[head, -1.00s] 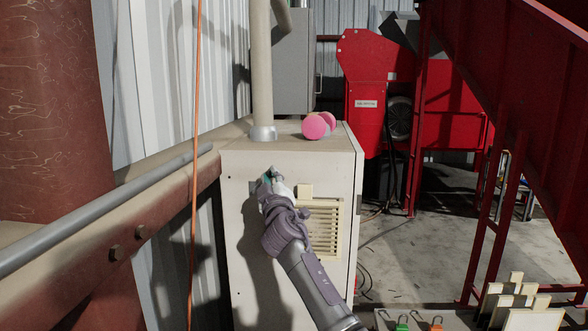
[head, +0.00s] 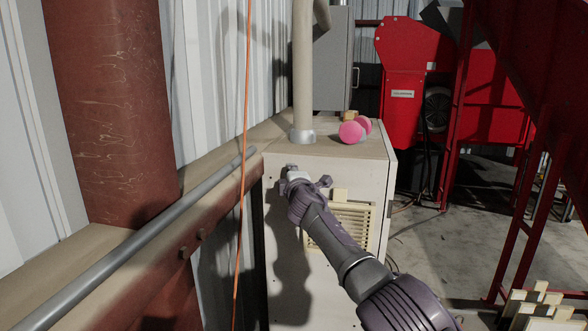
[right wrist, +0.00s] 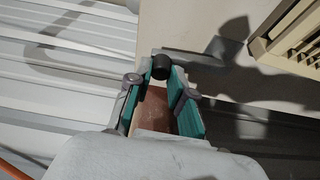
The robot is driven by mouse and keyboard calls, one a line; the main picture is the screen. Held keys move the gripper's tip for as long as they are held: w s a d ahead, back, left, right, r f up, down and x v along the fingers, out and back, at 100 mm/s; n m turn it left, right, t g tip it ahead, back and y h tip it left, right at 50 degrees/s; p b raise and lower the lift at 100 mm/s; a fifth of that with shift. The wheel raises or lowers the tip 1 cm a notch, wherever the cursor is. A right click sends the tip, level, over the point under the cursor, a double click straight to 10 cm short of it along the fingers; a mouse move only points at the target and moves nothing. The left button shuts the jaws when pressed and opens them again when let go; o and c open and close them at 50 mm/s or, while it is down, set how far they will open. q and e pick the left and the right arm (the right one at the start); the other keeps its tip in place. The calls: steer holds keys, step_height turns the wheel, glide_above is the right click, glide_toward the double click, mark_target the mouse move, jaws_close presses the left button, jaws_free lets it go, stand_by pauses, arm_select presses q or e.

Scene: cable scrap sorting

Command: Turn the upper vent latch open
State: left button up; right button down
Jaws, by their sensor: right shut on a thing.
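The upper vent latch, a dark round knob (right wrist: 160,67) by a grey strip on the cabinet face, shows in the right wrist view. My right gripper (right wrist: 158,82) has its teal-padded fingers on either side of the knob and is shut on it. In the head view my right gripper (head: 290,174) is at the upper left of the beige cabinet's front (head: 285,225), and its hand hides most of the latch. The slatted vent (head: 343,228) is to the right and below, partly behind my arm. My left gripper is not in view.
Pink balls (head: 352,132) lie on the cabinet top beside a vertical pipe (head: 303,75). An orange cable (head: 243,150) hangs left of the cabinet, near a grey rail (head: 140,235). Red machinery (head: 405,85) stands behind right. Some floor (head: 415,240) right of the cabinet is clear.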

steer(key=shift+a, duration=0.2)
stand_by(0.4)
steer(key=c, duration=1)
jaws_free()
steer(key=shift+w+a, duration=0.1)
